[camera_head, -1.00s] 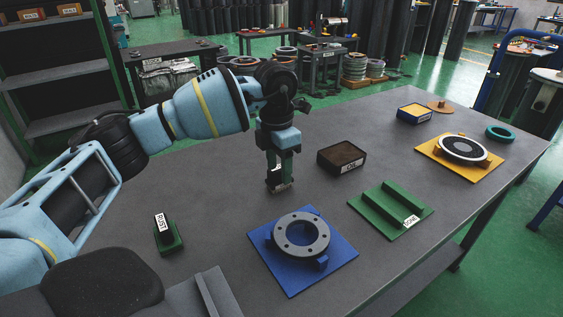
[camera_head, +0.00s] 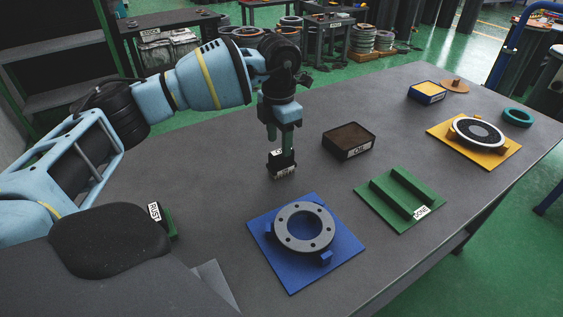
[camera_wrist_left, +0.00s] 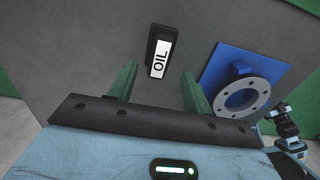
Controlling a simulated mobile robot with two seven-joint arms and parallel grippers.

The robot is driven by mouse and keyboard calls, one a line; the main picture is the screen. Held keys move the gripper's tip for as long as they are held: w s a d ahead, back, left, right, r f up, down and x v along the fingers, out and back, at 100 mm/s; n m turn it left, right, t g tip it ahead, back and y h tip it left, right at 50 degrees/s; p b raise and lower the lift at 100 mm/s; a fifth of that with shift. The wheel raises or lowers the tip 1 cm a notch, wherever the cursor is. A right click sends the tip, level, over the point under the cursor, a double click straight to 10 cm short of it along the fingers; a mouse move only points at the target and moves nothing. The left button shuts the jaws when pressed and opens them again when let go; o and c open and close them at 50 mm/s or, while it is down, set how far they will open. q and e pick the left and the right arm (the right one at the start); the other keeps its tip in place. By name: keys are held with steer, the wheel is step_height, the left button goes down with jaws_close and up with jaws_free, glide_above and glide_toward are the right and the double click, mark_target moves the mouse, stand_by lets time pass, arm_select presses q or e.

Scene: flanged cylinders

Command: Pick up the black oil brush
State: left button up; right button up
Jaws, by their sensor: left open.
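A brown-topped box (camera_head: 348,140) stands right of the brush. A blue plate with a grey flange (camera_head: 304,227) lies nearer. A green fixture (camera_head: 400,198) and a yellow plate (camera_head: 471,150) are further right. A green block labelled RUST (camera_head: 168,220) is partly hidden by my arm.

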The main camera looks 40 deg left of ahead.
arm_select(q)
steer(key=shift+w+f, duration=0.2)
steer(key=shift+f, duration=1.1)
steer(key=shift+w+f, duration=0.15)
steer(key=shift+f, duration=1.1)
steer(key=shift+d, duration=0.1)
steer(key=shift+c, duration=0.4)
jaws_close()
steer(key=shift+r, duration=0.1)
step_height(320, 180, up, 10)
steer(key=shift+f, duration=0.1)
